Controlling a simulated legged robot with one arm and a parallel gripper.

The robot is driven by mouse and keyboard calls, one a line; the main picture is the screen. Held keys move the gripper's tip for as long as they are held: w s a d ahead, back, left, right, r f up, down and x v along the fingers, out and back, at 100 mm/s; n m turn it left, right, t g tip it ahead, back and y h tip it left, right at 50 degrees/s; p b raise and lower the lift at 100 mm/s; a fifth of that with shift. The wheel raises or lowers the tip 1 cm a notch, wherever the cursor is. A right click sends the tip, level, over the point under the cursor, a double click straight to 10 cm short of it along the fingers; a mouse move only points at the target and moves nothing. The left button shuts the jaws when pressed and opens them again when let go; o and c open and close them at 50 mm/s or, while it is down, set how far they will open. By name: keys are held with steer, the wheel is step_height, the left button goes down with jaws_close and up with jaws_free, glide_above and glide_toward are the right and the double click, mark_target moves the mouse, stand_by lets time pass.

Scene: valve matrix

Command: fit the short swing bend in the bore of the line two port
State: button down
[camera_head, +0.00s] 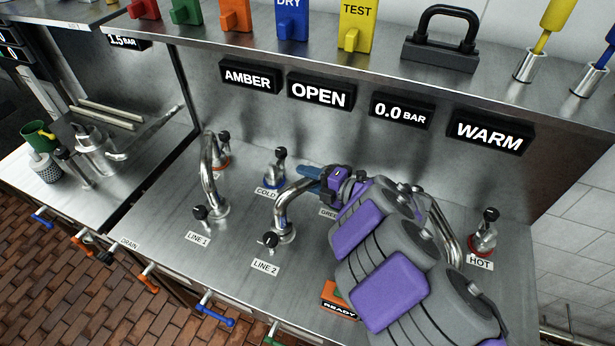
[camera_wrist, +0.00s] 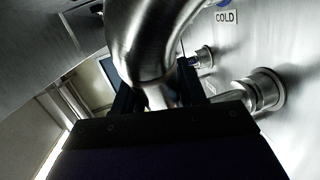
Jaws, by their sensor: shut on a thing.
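My gripper (camera_head: 318,180) is shut on one end of a curved steel pipe, the short swing bend (camera_head: 289,193). The bend arches left and down to the line two port (camera_head: 284,233), behind the LINE 2 label (camera_head: 265,267). Its lower end meets or overlaps the port; I cannot tell whether it sits in the bore. In the wrist view the bend (camera_wrist: 150,40) fills the top middle, in front of the dark gripper body (camera_wrist: 160,125).
A similar bend (camera_head: 208,165) stands at LINE 1, to the left. The COLD port (camera_head: 275,180) is close behind the held bend. The HOT port (camera_head: 484,240) is at right; another bend (camera_head: 446,235) is partly behind my arm. An orange READY block (camera_head: 339,301) lies in front.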

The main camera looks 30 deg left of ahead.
steer(key=shift+f+b, duration=0.35)
steer(key=shift+f, duration=0.2)
steer(key=c, duration=0.6)
jaws_free()
steer(key=shift+o, duration=0.2)
steer(key=d+r+p, duration=0.2)
steer(key=d+p, duration=0.2)
steer(key=d, duration=0.7)
steer(key=shift+s+d, duration=0.3)
steer(key=shift+d, duration=0.05)
steer(key=shift+r, duration=0.15)
step_height(320, 180, up, 8)
steer(key=p, duration=0.5)
